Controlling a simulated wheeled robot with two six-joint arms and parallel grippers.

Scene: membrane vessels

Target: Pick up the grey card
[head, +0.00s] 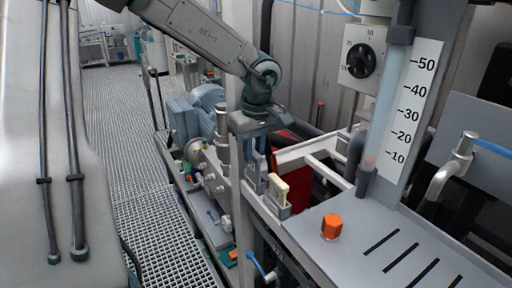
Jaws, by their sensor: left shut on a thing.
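My left arm comes in from the top, and my left gripper (261,170) points down over the frame at the middle of the picture. Its fingers are shut on a thin grey piece, which looks like the grey card (257,182); the fingers hide much of it. The card is beside a small grey holder (284,212) with a cream card (278,188) standing upright in it. I cannot tell whether the grey card is clear of its slot. My right gripper is not in view.
A grey panel with dark slots (350,222) and an orange knob (332,227) lies at the right front. A clear tube with a number scale (411,110) stands behind it. A metal post stands close to the gripper. A grated walkway (125,135) runs along the left.

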